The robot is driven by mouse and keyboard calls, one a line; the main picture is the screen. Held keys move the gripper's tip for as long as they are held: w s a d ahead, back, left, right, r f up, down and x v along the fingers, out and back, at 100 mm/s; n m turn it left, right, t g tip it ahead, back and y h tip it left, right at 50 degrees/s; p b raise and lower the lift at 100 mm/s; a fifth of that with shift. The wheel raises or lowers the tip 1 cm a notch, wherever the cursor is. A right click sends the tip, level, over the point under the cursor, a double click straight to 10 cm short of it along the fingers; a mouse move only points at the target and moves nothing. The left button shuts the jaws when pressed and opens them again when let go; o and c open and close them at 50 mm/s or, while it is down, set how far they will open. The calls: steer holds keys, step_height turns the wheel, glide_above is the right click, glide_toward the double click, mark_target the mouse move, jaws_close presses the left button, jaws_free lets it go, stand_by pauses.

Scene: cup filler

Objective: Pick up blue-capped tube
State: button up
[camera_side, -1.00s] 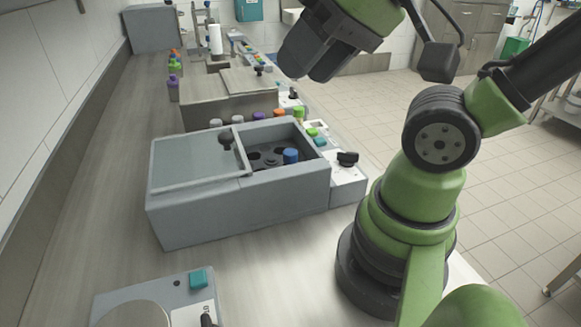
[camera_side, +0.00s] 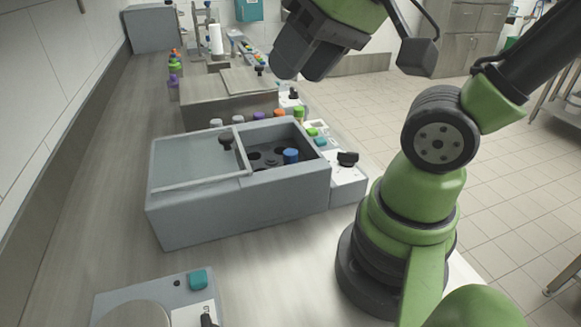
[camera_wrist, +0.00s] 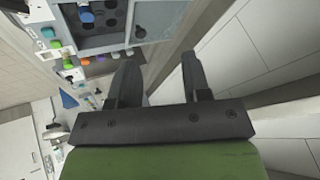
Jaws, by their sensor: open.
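The blue-capped tube (camera_side: 290,156) stands in a round hole inside the open right part of a grey box (camera_side: 240,208). Only its cap and a little below show. The blue cap also shows at the top of the wrist view (camera_wrist: 87,17). My gripper (camera_side: 297,74) hangs above and behind the box, well apart from the tube. In the wrist view its two dark fingers (camera_wrist: 157,76) are spread with nothing between them.
A clear sliding lid (camera_side: 195,158) with a black knob (camera_side: 226,140) covers the box's left part. A row of coloured caps (camera_side: 279,113) stands behind the box. A control panel with a black knob (camera_side: 347,159) is at its right. The counter in front is partly clear.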

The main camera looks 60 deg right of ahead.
steer(key=w+d+f+g, duration=0.2)
steer(key=d+f, duration=0.2)
steer(key=w+d+f+g+h, duration=0.1)
steer(key=w+d+f+g, duration=0.1)
steer(key=w+d+f, duration=0.1)
steer(key=w+d+f+g, duration=0.2)
steer(key=d+f, duration=0.2)
steer(key=f, duration=0.1)
steer(key=shift+w+d+f, duration=0.15)
steer(key=shift+d+f, duration=0.2)
steer(key=shift+f, duration=0.05)
glide_above(290, 151)
steer(key=f, duration=0.4)
steer(key=shift+a+f, duration=0.15)
steer(key=shift+a, duration=0.1)
steer(key=shift+d+f, duration=0.2)
steer(key=shift+f, duration=2.9)
steer(key=c, duration=0.7)
